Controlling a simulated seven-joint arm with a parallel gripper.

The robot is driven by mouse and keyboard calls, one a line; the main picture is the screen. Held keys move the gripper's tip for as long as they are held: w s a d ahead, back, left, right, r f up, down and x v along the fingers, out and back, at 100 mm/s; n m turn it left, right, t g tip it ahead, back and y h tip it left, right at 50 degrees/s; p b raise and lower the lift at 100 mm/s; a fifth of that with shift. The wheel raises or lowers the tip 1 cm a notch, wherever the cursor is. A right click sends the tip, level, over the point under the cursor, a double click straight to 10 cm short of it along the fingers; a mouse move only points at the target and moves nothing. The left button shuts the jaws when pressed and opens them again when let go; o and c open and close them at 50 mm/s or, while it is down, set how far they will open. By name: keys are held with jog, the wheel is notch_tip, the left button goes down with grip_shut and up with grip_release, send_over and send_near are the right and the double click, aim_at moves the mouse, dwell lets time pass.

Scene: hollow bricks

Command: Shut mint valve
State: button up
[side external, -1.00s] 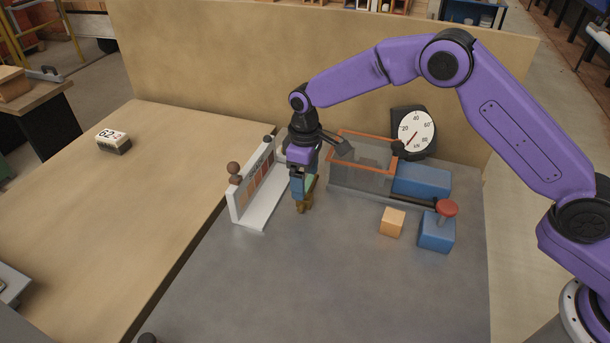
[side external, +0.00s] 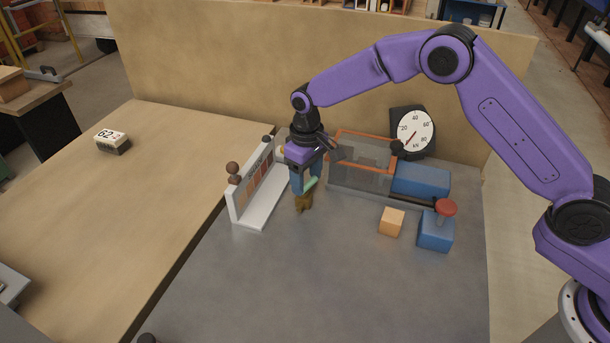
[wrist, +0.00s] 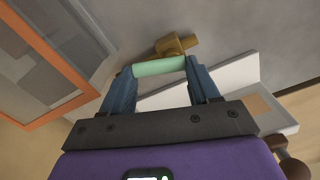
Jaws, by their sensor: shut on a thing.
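The mint valve handle (wrist: 158,66) is a pale green bar lying between my fingertips in the wrist view. It also shows in the side view (side external: 311,184). The brass valve body (side external: 303,203) sits on the grey table just below my gripper, and its brass end (wrist: 177,44) shows beyond the handle in the wrist view. My gripper (side external: 304,184) points down at the valve and is shut on the mint handle, one finger at each end of it.
A white L-shaped stand (side external: 262,195) with coloured patches is close on the left. An orange-framed clear box (side external: 360,165) is close on the right, with a dial gauge (side external: 415,132) behind. An orange block (side external: 392,222) and a blue block with red knob (side external: 436,231) stand further right. The front table is clear.

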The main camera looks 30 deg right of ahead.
jog(key=m, duration=0.3)
jog(key=shift+s+d+r+m, duration=0.1)
jog(key=shift+s+d+m, duration=0.1)
jog(key=shift+m, duration=0.2)
jog(key=m, duration=0.3)
jog(key=shift+s+m, duration=0.25)
jog(key=shift+m, duration=0.05)
jog(key=m, duration=0.3)
jog(key=shift+s+m, duration=0.5)
jog(key=shift+m, duration=1.4)
jog(key=o, duration=1.1)
jog(key=shift+c, duration=0.2)
notch_tip(320, 180, up, 17)
jog(key=shift+r, duration=0.15)
jog(key=shift+s, duration=0.15)
